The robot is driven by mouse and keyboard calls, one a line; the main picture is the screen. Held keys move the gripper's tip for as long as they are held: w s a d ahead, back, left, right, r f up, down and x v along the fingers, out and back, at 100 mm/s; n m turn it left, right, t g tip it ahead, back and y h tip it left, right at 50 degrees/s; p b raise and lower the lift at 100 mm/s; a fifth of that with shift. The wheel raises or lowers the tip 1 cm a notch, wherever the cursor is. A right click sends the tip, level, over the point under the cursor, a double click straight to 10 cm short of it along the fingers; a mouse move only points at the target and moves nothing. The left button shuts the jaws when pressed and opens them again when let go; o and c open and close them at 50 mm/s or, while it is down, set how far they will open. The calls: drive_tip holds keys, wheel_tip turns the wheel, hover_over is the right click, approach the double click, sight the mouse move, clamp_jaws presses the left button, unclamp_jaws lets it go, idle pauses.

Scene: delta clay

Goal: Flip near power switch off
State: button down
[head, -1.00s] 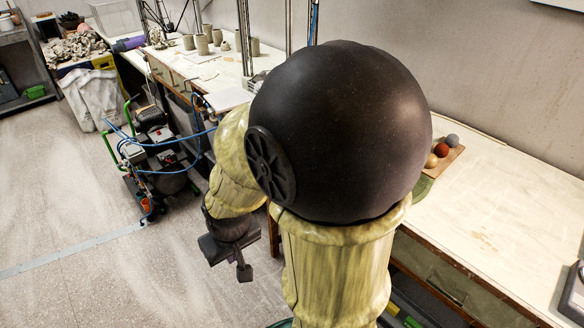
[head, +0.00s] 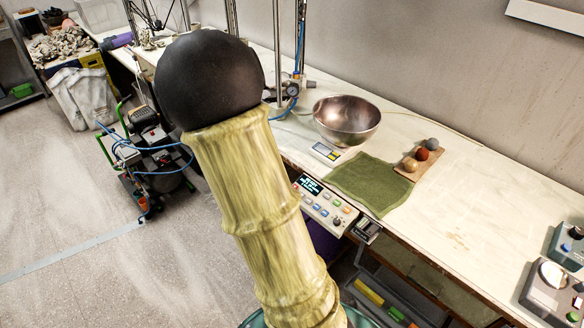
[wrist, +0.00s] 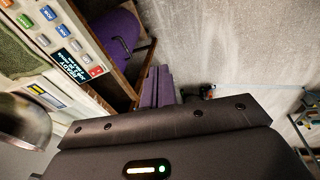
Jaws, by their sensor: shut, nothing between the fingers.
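A control panel (head: 322,205) with a lit screen, coloured buttons and a knob sits at the bench's front edge. It also shows in the wrist view (wrist: 72,40), with a red button by the screen. A small dark box (head: 366,230) adjoins its right end. Two grey boxes with controls, a farther one (head: 568,246) and a nearer one (head: 552,292), stand at the bench's right. I cannot tell which part is the near power switch. My gripper (wrist: 160,72) is shut and empty, right of the panel in the wrist view; my arm hides it in the head view.
The bench (head: 470,215) holds a steel bowl (head: 346,120), a green cloth (head: 370,184) and a board with three balls (head: 421,154). A purple container (wrist: 115,35) is below the bench. A compressor with blue hoses (head: 150,150) stands on the floor at left.

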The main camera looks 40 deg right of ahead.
drive_tip(key=w+d+r+h+p, duration=0.1)
drive_tip(key=d+r+p, duration=0.1)
drive_tip(key=d, duration=0.4)
drive_tip(key=w+d+r+n+g+h+p, duration=0.1)
drive_tip(key=w+d+r+h+p, duration=0.1)
drive_tip(key=d, duration=0.4)
drive_tip(key=shift+w+r+p, duration=0.3)
drive_tip(key=shift+r+p, duration=0.3)
drive_tip(key=shift+p, duration=0.55)
drive_tip(key=shift+f, duration=0.1)
drive_tip(key=p+x, duration=0.1)
drive_tip(key=x, duration=0.5)
drive_tip(key=p+x, duration=0.2)
drive_tip(key=x, duration=0.4)
drive_tip(key=shift+s+d+f, duration=0.2)
drive_tip(key=shift+d+f, duration=0.05)
drive_tip(key=shift+d, duration=0.05)
drive_tip(key=shift+w+d+f+p, duration=0.15)
drive_tip(key=shift+f+p, duration=0.15)
drive_tip(key=shift+f, duration=0.3)
